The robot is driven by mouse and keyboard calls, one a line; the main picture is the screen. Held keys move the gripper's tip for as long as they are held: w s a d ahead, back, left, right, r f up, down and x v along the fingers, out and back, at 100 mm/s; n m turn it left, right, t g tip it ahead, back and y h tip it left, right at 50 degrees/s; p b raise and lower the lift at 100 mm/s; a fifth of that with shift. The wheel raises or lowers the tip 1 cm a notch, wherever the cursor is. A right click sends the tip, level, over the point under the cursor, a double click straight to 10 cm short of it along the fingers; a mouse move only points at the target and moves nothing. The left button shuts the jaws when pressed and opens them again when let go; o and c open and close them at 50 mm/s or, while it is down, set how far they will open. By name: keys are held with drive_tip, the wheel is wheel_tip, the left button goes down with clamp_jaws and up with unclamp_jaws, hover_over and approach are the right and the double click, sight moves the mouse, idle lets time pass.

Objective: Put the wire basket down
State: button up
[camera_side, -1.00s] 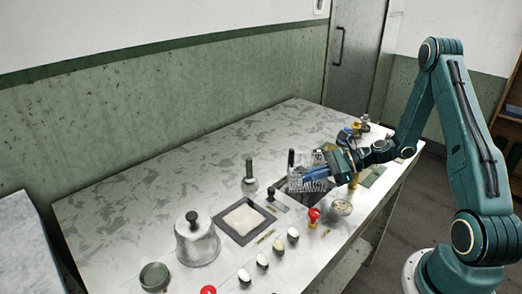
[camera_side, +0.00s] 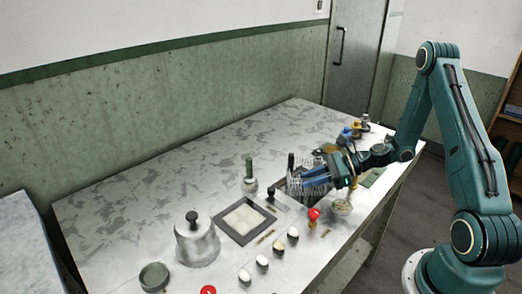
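The wire basket (camera_side: 296,187) is a pale open mesh at the right part of the metal worktop, upright over a dark square basin (camera_side: 283,184). My gripper (camera_side: 310,180) reaches in from the right, its blue fingers at the basket and overlapping its mesh. The fingers and mesh blend together, so I cannot tell whether the fingers are closed on it. The basket's underside is hidden, so contact with the basin cannot be seen.
A square framed basin with a white inside (camera_side: 244,219) lies left of the basket. The worktop's back left (camera_side: 130,190) is clear.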

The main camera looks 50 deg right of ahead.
drive_tip(key=shift+r, duration=0.15)
drive_tip(key=shift+r, duration=0.4)
drive_tip(key=v, duration=0.7)
drive_tip(key=shift+s+d, duration=0.2)
drive_tip(key=shift+r, duration=0.1)
